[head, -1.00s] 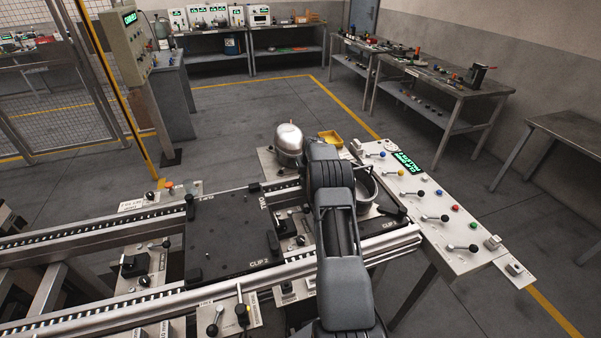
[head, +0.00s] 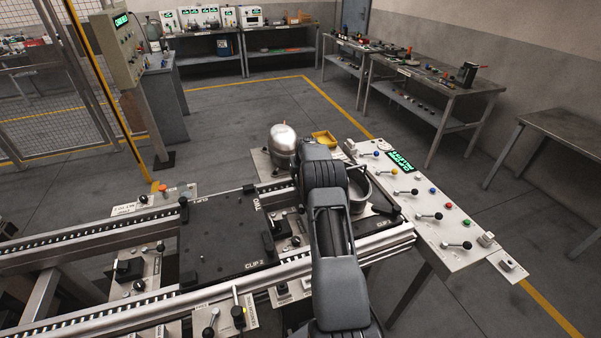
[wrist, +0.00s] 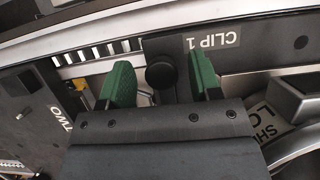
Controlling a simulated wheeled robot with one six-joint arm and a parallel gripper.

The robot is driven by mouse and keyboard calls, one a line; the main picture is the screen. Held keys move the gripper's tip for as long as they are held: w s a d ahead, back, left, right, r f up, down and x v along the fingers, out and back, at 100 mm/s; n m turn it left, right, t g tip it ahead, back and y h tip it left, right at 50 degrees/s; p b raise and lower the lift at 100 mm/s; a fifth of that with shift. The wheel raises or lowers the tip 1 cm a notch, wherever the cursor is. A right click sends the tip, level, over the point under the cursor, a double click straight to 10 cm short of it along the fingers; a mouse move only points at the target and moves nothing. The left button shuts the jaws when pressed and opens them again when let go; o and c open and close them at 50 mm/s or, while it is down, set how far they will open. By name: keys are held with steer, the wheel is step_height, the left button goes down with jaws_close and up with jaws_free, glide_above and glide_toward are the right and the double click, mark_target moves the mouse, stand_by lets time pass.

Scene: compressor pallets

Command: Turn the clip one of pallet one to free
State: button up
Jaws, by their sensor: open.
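In the wrist view a black round-topped clip (wrist: 161,71) stands beside the white "CLIP 1" label (wrist: 212,40) on a dark plate. My gripper (wrist: 161,82) is open, with one green fingertip on each side of the clip. Gaps show between the clip and both fingers; I cannot tell how deep they reach around it. In the head view my arm hides the gripper and most of the pallet at the right. The neighbouring dark pallet (head: 222,238) is marked "TWO" and "CLIP 2".
A silver compressor (head: 284,142) stands behind the conveyor, near a yellow bin (head: 323,138). A control panel with several levers (head: 425,198) lies right of my arm. The conveyor's front rail (head: 160,311) runs along the near side. Open floor lies behind.

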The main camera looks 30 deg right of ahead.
steer(key=b+v, duration=0.2)
steer(key=v, duration=1.1)
steer(key=shift+r, duration=0.35)
steer(key=shift+s, duration=0.1)
